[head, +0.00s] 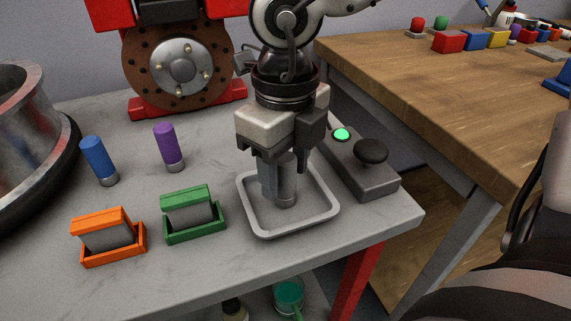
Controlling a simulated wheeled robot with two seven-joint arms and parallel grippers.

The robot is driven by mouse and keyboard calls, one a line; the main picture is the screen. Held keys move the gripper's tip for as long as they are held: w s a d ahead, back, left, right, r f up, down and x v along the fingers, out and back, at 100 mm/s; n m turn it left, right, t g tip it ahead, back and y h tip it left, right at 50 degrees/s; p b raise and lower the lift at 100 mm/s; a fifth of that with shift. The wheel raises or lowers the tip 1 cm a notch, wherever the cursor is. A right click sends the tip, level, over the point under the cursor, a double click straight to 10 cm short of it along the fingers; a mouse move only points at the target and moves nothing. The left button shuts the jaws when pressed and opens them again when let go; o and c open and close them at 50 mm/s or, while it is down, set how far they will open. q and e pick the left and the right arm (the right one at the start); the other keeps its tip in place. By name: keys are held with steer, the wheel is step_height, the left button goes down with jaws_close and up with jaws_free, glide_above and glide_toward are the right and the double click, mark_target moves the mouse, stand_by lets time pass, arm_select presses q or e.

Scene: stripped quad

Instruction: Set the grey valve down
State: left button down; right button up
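The grey valve (286,187) is an upright grey cylinder with a metal collar at its lower end. It stands inside the outline of a light grey square tray (248,218) with a raised rim. My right gripper (279,174) points down from above, with its fingers around the valve's upper part, and looks shut on it. The valve's top is hidden by the fingers. Its lower end is at or just above the tray floor; I cannot tell whether it touches. My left gripper is not in view.
Left of the tray are a green holder (194,226), an orange holder (112,255), a purple cylinder (168,145) and a blue cylinder (98,158). A control box (366,180) with a green light and black knob stands close right. A red-framed flange (175,66) is behind.

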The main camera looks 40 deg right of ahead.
steer(key=shift+r+p, duration=0.35)
steer(key=shift+r, duration=0.25)
step_height(320, 180, up, 10)
steer(key=shift+f+p, duration=0.1)
steer(key=shift+p, duration=0.75)
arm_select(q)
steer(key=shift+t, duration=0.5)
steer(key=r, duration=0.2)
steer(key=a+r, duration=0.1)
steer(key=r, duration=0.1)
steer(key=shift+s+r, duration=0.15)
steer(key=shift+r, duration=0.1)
arm_select(e)
steer(key=shift+r, duration=0.65)
steer(key=shift+s, duration=0.1)
